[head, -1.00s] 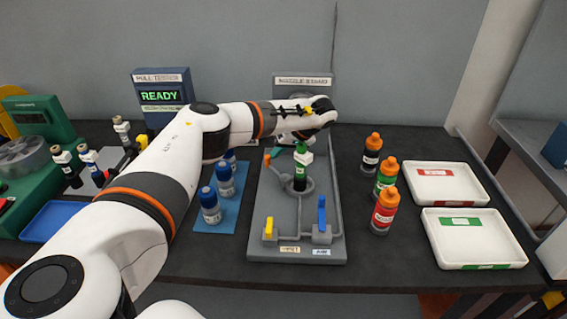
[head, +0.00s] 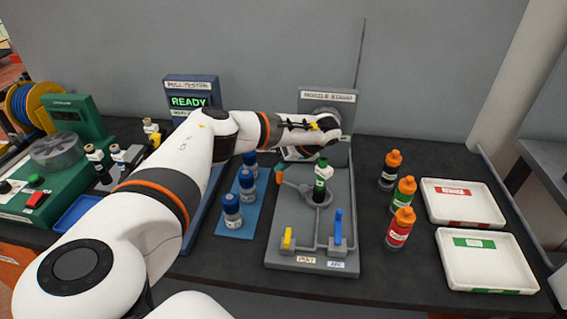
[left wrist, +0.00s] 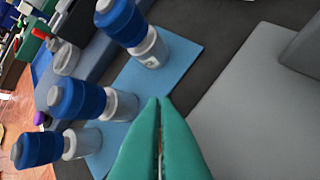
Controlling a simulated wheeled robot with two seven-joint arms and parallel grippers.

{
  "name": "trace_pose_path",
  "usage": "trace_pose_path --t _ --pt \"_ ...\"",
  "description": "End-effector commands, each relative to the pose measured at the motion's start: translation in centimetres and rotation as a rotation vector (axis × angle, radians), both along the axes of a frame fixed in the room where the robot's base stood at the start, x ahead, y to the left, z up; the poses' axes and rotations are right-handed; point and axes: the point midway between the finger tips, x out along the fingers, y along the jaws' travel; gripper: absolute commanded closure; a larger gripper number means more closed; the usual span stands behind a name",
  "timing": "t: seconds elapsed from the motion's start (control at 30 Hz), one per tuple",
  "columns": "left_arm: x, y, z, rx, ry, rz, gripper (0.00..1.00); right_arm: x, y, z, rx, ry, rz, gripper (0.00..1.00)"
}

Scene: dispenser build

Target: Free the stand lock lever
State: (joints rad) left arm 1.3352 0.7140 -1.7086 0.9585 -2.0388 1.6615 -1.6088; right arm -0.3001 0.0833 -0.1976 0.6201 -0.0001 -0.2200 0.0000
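The nozzle stand (head: 290,238) is a grey plate with a ring holder around an upright dark bottle with a green cap (head: 321,185). A small orange-tipped lever (head: 279,174) sticks out at the left of the ring; I cannot tell if it is the lock lever. A yellow lever (head: 287,238) and a blue lever (head: 338,227) stand upright at the front of the plate. My left gripper (head: 300,152) is over the rear of the stand, mostly hidden by its wrist. In the left wrist view its green fingers (left wrist: 158,130) are together with nothing visible between them. My right gripper is out of view.
Several blue-capped bottles (head: 232,211) stand on a blue mat (head: 237,232) left of the stand, close to my left arm. Orange-capped bottles (head: 399,230) and two white trays (head: 487,272) are at the right. A pull tester (head: 191,92) stands behind.

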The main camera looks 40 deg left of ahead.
Motion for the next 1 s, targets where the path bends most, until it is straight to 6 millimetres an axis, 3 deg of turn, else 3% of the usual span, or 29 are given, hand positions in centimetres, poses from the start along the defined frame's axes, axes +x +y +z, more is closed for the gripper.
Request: trace_pose_path --t 1.0 --pt "-1.1 -0.08 -0.04 -0.001 0.001 0.041 1.0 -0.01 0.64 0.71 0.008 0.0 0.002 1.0"
